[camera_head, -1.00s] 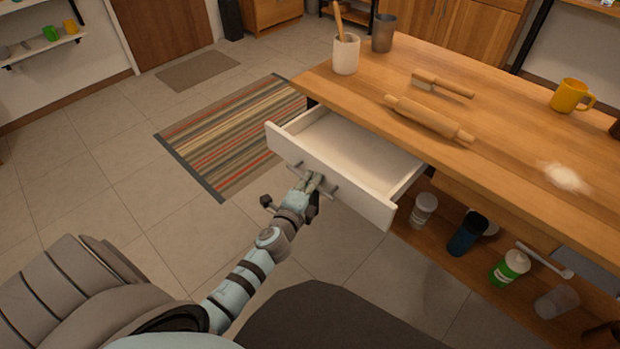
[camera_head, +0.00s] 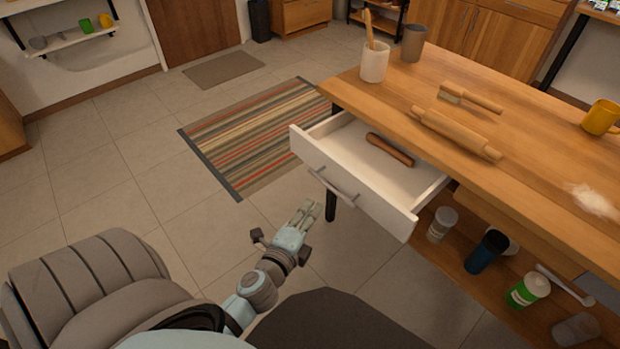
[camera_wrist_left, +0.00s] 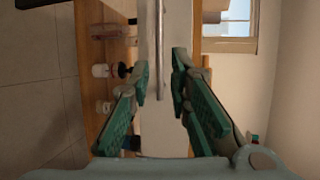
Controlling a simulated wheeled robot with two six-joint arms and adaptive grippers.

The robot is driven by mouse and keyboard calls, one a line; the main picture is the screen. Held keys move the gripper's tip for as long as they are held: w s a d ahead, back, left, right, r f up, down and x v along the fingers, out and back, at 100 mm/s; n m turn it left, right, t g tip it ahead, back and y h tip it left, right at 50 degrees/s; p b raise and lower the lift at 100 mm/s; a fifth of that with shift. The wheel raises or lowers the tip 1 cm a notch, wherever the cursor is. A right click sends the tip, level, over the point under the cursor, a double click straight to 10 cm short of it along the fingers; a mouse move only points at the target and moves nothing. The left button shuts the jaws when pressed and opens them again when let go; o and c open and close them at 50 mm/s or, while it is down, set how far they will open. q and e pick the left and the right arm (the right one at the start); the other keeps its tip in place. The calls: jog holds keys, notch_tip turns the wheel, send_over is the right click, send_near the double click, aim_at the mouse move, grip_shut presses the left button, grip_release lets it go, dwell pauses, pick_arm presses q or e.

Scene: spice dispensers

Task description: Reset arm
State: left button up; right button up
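My left gripper (camera_head: 305,212) is in front of the open white drawer (camera_head: 375,202), below and to the left of its metal handle (camera_head: 333,184). A gap shows between the fingers and the handle. In the left wrist view the two green-padded fingers (camera_wrist_left: 160,78) are spread apart with nothing held. The handle (camera_wrist_left: 160,45) shows beyond and between them, running up the picture along the drawer front (camera_wrist_left: 162,130). A brown wooden rod (camera_head: 390,149) lies in the drawer. My right gripper is not in view.
The wooden counter (camera_head: 530,165) holds a rolling pin (camera_head: 456,132), a brush (camera_head: 470,97), a utensil crock (camera_head: 374,62) and a yellow mug (camera_head: 601,118). Jars and a blue cup (camera_head: 487,252) stand on the lower shelf. Tiled floor left of the gripper is clear.

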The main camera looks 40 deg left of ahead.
pick_arm(q)
jog(key=shift+s, duration=0.1)
dwell(0.4)
jog(key=s+f+n+g+p, duration=0.1)
jog(key=s+f+n+g, duration=0.2)
jog(key=s+f, duration=0.35)
jog(key=s+f+n+g+h+p, duration=0.1)
jog(key=s+f+n+g+p, duration=0.2)
jog(key=f, duration=0.6)
jog(key=s+f+n+g, duration=0.2)
jog(key=s+f+n, duration=0.2)
jog(key=f, duration=0.3)
jog(key=s+f+n+g+p, duration=0.2)
jog(key=s+n+g+p, duration=0.1)
jog(key=s, duration=0.7)
jog(key=s+f+n+g+h+p, duration=0.1)
jog(key=s+f+n+g+p, duration=0.1)
jog(key=s, duration=0.8)
jog(key=shift+s+d+f+n+g+p, duration=0.4)
jog(key=shift+n+g+p, duration=0.4)
jog(key=shift+p, duration=0.3)
